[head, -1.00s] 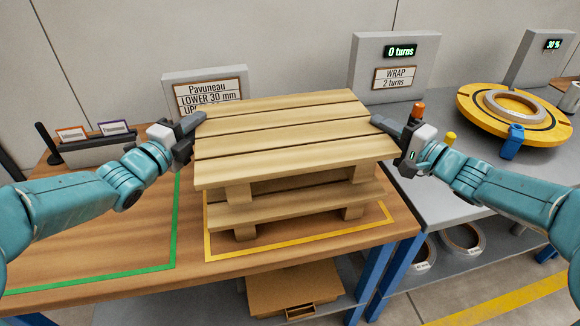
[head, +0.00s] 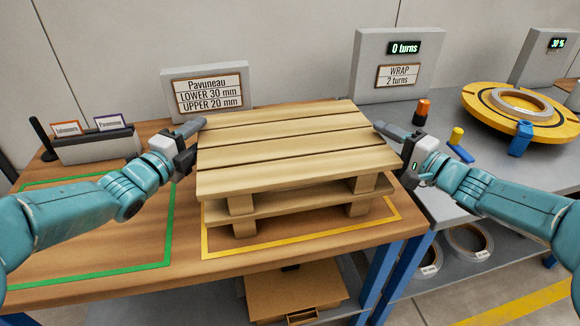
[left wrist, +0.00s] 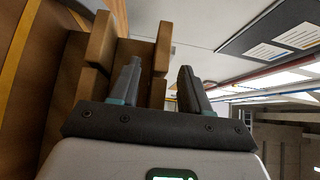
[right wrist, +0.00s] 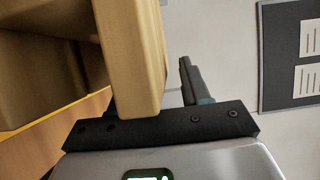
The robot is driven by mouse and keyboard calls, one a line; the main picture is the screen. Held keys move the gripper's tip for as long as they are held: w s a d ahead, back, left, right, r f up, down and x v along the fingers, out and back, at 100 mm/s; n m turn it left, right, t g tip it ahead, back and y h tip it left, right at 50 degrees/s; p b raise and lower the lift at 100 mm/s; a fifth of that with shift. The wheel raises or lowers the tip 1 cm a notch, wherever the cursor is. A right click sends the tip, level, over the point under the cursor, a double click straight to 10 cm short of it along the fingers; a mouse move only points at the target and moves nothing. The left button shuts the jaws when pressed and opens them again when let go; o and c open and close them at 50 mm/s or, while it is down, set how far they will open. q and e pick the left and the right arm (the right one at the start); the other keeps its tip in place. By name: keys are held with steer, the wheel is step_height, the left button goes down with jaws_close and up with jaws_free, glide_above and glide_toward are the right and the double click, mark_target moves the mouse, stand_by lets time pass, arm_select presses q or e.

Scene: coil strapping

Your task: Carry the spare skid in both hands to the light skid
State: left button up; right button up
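A wooden slatted skid (head: 290,150) sits level over a second wooden skid (head: 300,203) inside the yellow outline on the bench. The upper skid's feet are at the lower deck; full contact is hard to tell. My left gripper (head: 190,128) is at its left end and my right gripper (head: 392,130) at its right end. Each wrist view shows spread fingers around a board edge. A gap shows between the board and the outer finger in the left wrist view (left wrist: 157,85) and the right wrist view (right wrist: 150,90). Much of the lower skid is hidden.
The green outline (head: 170,215) at left encloses bare bench. A label holder (head: 98,148), a Pavuneau sign (head: 208,95) and a wrap counter (head: 398,65) stand behind. A yellow turntable (head: 475,105) with a coil is at right. A brown box (head: 295,292) sits below.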

arm_select(q)
steer(key=shift+r, duration=0.1)
arm_select(e)
steer(key=shift+r, duration=0.1)
arm_select(q)
steer(key=v, duration=1.2)
arm_select(e)
steer(key=v, duration=1.2)
arm_select(q)
steer(key=shift+r, duration=0.1)
step_height(320, 180, up, 10)
steer(key=p, duration=0.7)
steer(key=shift+p, duration=0.3)
arm_select(e)
step_height(320, 180, up, 11)
steer(key=shift+r, duration=0.2)
